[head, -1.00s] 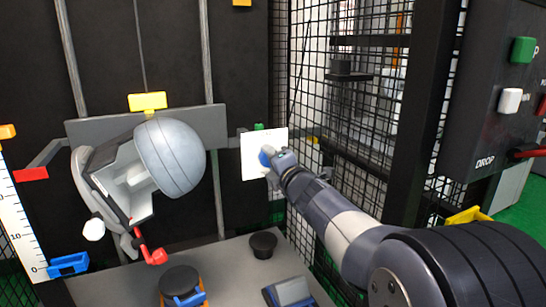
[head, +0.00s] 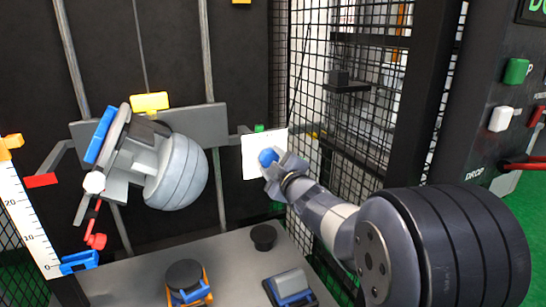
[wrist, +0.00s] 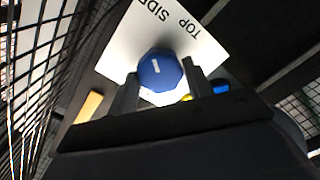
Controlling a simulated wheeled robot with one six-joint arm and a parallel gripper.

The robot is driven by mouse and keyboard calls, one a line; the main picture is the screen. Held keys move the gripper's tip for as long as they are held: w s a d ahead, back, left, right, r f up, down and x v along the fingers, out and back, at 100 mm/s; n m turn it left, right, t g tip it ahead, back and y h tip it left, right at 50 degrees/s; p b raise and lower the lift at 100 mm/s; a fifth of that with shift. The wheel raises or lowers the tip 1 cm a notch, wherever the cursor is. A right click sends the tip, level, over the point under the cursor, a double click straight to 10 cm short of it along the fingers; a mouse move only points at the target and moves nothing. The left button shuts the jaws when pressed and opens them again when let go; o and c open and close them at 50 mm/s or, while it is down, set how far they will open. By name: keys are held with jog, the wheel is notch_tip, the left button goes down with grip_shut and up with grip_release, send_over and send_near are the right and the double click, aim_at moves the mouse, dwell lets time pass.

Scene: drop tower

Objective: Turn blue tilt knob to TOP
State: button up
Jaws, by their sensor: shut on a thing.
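The blue tilt knob (head: 267,157) sits on a white plate (head: 250,165) beside the mesh cage. In the wrist view the knob (wrist: 160,72) is faceted and carries a short white mark. The plate (wrist: 125,45) there has the words TOP and SIDE, upside down and partly cut off. My gripper (head: 275,167) reaches the knob from the lower right and is shut on it. In the wrist view my gripper (wrist: 160,88) has one finger on each side of the knob. A grey helmet-like shell (head: 178,172) hangs on the carriage at the left, tilted, with its rounded side facing right.
A grey bench (head: 225,260) with a black cylinder (head: 263,237) lies below. A scale (head: 24,220) stands at the far left. Black mesh (head: 345,130) runs close beside my arm. A control box with a green button (head: 516,70) is at the right.

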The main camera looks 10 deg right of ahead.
jog(key=m+p, duration=0.3)
jog(key=m, duration=0.2)
jog(key=shift+m, duration=0.4)
jog(key=m+p, duration=0.2)
jog(key=m, duration=0.2)
jog(key=shift+m, duration=0.4)
jog(key=shift+f+m, duration=0.1)
jog(key=shift+m, duration=0.2)
jog(key=o, duration=1)
jog(key=s, duration=0.3)
jog(key=s+d, duration=0.1)
jog(key=s, duration=0.3)
jog(key=s+d+p, duration=0.1)
jog(key=s, duration=0.2)
jog(key=shift+s, duration=0.3)
jog(key=shift+w, duration=0.1)
